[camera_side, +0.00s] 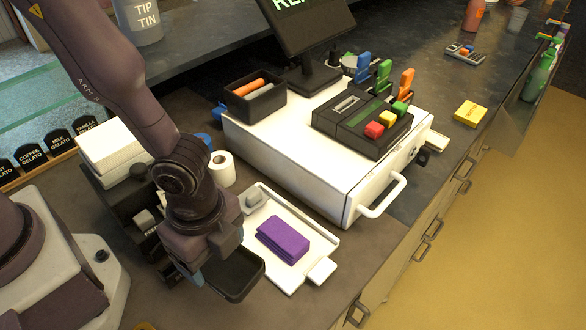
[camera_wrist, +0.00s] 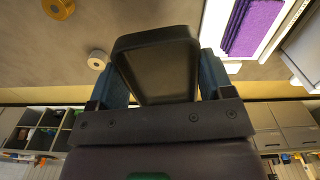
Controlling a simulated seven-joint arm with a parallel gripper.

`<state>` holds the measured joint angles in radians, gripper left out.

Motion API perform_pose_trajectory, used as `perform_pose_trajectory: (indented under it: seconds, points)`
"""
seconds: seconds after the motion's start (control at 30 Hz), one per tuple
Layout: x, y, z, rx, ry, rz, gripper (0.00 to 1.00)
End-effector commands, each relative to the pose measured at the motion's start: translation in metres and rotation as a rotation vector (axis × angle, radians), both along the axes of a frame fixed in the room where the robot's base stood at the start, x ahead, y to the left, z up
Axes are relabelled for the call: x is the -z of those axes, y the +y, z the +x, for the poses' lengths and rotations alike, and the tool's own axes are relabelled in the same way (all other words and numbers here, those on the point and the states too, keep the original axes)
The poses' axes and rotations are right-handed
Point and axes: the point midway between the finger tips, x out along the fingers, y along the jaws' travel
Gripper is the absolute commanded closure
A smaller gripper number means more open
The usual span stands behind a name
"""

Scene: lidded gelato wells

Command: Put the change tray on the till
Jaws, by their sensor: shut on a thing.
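The change tray, a small dark rectangular dish (camera_side: 238,276), is held in my gripper (camera_side: 212,268). In the wrist view the tray (camera_wrist: 160,70) sits between the two blue-grey fingers (camera_wrist: 160,78), its hollow showing and empty. In the side view it is held low in front of the white tray, tilted a little; its height above the counter is hard to judge. The till is a white box (camera_side: 290,165) with a front handle, to the right and farther back, apart from my gripper. A black keypad unit (camera_side: 362,118) and an open black bin (camera_side: 252,98) stand on its top.
A white tray (camera_side: 266,212) with a folded purple cloth (camera_side: 283,240) lies between my gripper and the till. A paper roll (camera_side: 222,168) and a dark box (camera_side: 125,215) stand behind my wrist. The till top's front left is bare.

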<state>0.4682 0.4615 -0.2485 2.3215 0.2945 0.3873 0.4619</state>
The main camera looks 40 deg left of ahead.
Motion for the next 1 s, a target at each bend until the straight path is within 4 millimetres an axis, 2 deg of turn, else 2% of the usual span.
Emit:
perform_pose_trajectory:
  seconds: [0.2,0.3,0.43,0.57,0.67,0.73,1.0]
  points:
    - [-0.048,0.033,0.072,-0.271,-0.010,-0.006,0.49]
    - [-0.077,0.054,0.097,-0.411,-0.010,-0.006,0.49]
    - [-0.110,0.076,0.113,-0.553,-0.008,-0.005,0.49]
    - [-0.132,0.080,0.112,-0.627,-0.005,-0.003,0.49]
    - [-0.131,0.079,0.111,-0.642,-0.001,-0.001,0.49]
    - [-0.126,0.076,0.119,-0.643,0.001,-0.001,0.49]
    - [-0.095,0.055,0.180,-0.641,0.001,-0.002,0.49]
